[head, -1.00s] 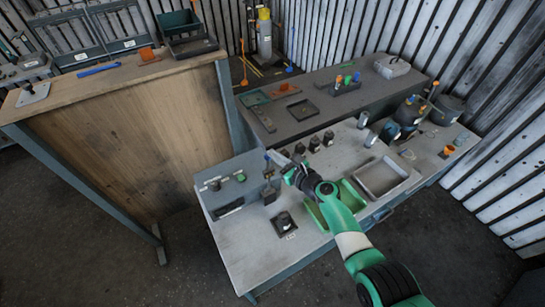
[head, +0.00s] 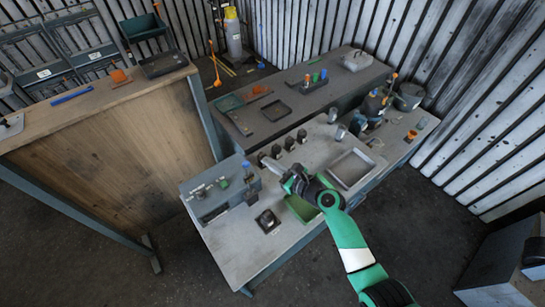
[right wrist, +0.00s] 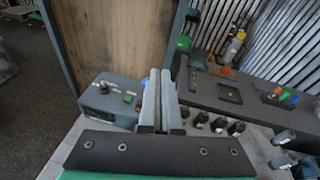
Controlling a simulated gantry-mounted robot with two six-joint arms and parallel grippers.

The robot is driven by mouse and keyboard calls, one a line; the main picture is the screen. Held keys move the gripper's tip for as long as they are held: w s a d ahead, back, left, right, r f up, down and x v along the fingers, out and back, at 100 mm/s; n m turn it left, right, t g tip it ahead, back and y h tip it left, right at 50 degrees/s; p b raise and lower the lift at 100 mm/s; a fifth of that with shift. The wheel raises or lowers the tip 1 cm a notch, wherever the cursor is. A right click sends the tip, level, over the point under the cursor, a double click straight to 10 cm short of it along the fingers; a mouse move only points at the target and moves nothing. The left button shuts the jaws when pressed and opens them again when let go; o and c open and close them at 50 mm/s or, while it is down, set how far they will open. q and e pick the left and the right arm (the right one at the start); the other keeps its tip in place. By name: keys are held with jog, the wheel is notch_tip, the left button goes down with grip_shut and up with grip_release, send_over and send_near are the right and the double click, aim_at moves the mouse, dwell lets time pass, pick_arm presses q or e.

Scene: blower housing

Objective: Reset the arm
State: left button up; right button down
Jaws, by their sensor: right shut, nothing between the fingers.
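My right gripper (head: 270,164) is above the light grey workbench (head: 235,255) in the head view, its arm coming in from the lower right. In the right wrist view its two fingers (right wrist: 156,95) lie together, shut and empty. A green tray (head: 302,208) is partly hidden under my right arm. A grey control box (head: 205,203) with a green button stands at the bench's left end. It also shows left of the fingers in the right wrist view (right wrist: 110,103). My left gripper is not in view.
A grey tray (head: 352,168) and several dark small parts (head: 289,144) are on the bench. A black square part (head: 268,221) sits near the front. A dark rear bench (head: 340,92) holds bins and coloured pieces. A wooden panel (head: 110,160) stands to the left.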

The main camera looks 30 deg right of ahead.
jog(key=shift+s+d+r, duration=0.2)
jog(key=shift+s+r, duration=0.15)
jog(key=shift+r, duration=0.2)
jog(key=shift+a, duration=0.1)
